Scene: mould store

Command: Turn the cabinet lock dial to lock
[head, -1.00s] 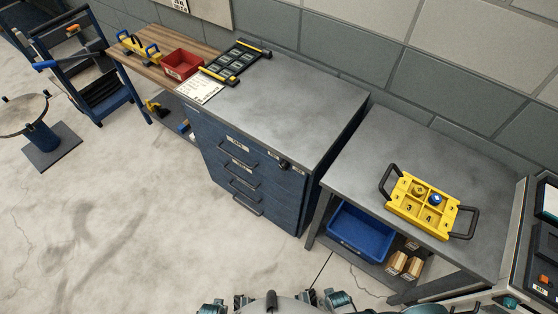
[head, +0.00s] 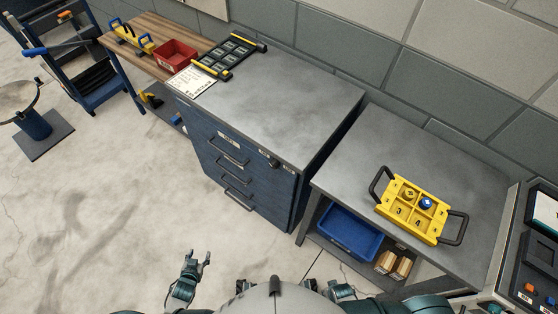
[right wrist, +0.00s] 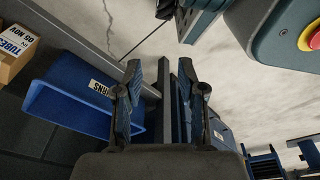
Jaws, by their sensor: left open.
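The blue cabinet (head: 245,185) stands in the middle of the head view with several drawer handles. Its dark lock dial (head: 274,163) is small, at the upper right of the front, between two small white labels; which way it points is too small to tell. My left gripper (head: 199,257) is open and empty at the lower part of the head view, over the floor, in front of the cabinet and apart from it. My right gripper (right wrist: 160,75) shows in the right wrist view with its fingers apart and nothing between them.
A grey bench (head: 355,170) right of the cabinet carries a yellow tray (head: 405,222); a blue bin (head: 345,232) and boxes sit beneath. Floor before the cabinet is clear.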

